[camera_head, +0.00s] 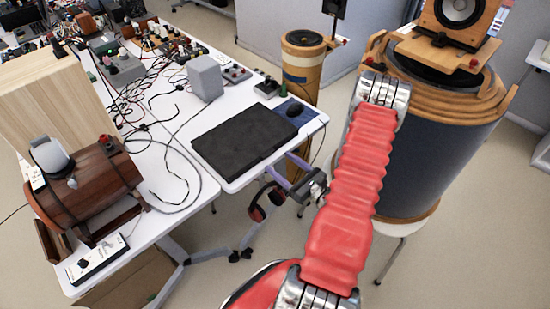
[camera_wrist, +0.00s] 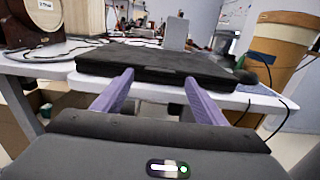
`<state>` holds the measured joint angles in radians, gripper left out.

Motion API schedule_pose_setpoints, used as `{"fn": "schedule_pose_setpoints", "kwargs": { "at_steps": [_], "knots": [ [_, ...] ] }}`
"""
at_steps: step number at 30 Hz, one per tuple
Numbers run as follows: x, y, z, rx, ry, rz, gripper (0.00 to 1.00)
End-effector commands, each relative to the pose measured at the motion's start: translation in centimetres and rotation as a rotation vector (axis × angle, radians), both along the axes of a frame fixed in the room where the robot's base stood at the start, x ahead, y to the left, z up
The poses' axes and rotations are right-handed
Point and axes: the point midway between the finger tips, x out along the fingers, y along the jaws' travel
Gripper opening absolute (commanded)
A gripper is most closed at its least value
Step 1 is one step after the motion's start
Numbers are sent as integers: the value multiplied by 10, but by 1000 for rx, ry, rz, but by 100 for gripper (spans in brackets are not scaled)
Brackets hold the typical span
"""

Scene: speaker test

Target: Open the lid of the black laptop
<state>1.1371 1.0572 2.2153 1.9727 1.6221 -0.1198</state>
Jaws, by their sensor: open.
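The black laptop (camera_head: 245,140) lies closed and flat near the front edge of the white table. In the wrist view the laptop (camera_wrist: 155,60) is seen almost edge-on, straight ahead, its lid down on its base. My gripper (camera_head: 281,164) is just off the table's front edge, to the lower right of the laptop. In the wrist view its two purple fingers (camera_wrist: 159,77) are spread apart with nothing between them and point at the laptop's front edge. The tips appear close to that edge; I cannot tell if they touch.
A blue mat with a dark mouse (camera_head: 295,110) lies right of the laptop. A grey box-shaped speaker (camera_head: 205,78) stands behind it, with loose cables to the left. A wooden barrel-shaped thing (camera_head: 95,185) stands at the left. A large drum (camera_head: 430,150) stands on the right.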

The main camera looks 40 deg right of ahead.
Motion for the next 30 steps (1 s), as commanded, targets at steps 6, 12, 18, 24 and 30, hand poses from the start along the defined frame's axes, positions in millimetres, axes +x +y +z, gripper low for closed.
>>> {"fn": "schedule_pose_setpoints", "kwargs": {
  "at_steps": [6, 12, 18, 24, 30],
  "knots": [
    [26, 2, 0, -1, -1, 3, 66],
    [40, 2, 0, -2, -1, 2, 66],
    [42, 2, 0, -1, -1, 0, 66],
    [42, 2, 0, -1, -1, 0, 61],
    [42, 2, 0, 0, -1, 0, 47]
  ]
}}
